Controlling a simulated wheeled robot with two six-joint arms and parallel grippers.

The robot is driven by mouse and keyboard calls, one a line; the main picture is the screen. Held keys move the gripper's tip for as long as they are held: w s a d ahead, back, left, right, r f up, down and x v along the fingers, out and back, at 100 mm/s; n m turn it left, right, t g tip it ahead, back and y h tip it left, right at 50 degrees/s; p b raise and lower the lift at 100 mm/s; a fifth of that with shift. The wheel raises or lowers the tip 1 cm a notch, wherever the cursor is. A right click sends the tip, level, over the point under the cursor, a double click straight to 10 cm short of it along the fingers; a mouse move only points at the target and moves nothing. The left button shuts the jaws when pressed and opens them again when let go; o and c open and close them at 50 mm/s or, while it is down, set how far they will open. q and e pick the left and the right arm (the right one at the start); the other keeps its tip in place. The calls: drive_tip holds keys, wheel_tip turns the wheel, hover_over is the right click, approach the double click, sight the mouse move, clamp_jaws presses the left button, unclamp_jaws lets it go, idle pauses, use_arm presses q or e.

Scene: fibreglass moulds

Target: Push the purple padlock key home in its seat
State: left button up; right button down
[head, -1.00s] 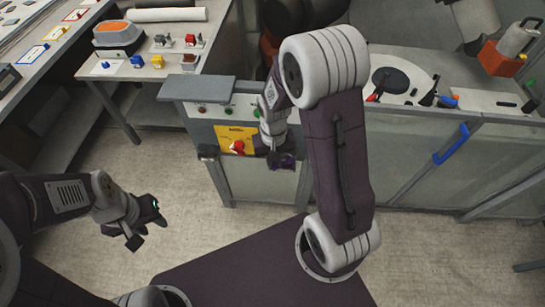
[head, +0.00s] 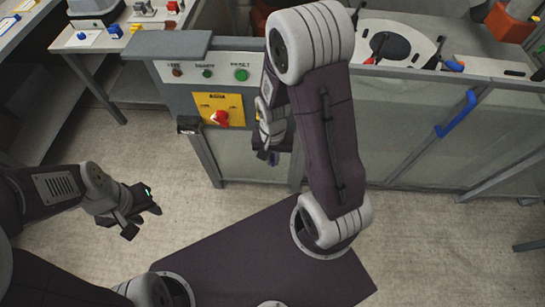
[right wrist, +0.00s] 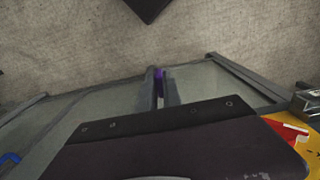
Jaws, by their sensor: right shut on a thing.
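The purple padlock key (right wrist: 159,75) shows as a small purple piece between my right gripper's finger ends in the right wrist view. My right gripper (head: 271,153) is shut on it, in front of the grey cabinet and to the right of the yellow plate (head: 208,98) with its red knob (head: 220,118). In the head view the key is mostly hidden by the gripper. I cannot make out the key's seat for certain; a small black box (head: 188,125) sits left of the yellow plate. My left gripper (head: 143,218) is open and empty over the floor.
The grey cabinet's top panel (head: 222,72) carries a red and two green buttons. A blue handle (head: 456,114) sticks out at the right. A bench (head: 100,50) with small coloured parts stands at the upper left. The floor left of the cabinet is clear.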

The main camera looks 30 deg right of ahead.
drive_tip(key=shift+w+d, duration=0.5)
drive_tip(key=shift+w, duration=0.3)
drive_tip(key=shift+w+d, duration=0.45)
drive_tip(key=shift+w, duration=0.35)
drive_tip(key=shift+w+d, duration=0.5)
drive_tip(key=shift+w, duration=0.3)
drive_tip(key=shift+p, duration=0.55)
drive_tip(key=shift+w+d, duration=0.4)
drive_tip(key=shift+w, duration=0.25)
idle(0.6)
drive_tip(key=c, duration=1.4)
unclamp_jaws()
drive_tip(key=shift+c, duration=0.2)
wheel_tip(320, 180, up, 9)
drive_tip(key=p, duration=0.1)
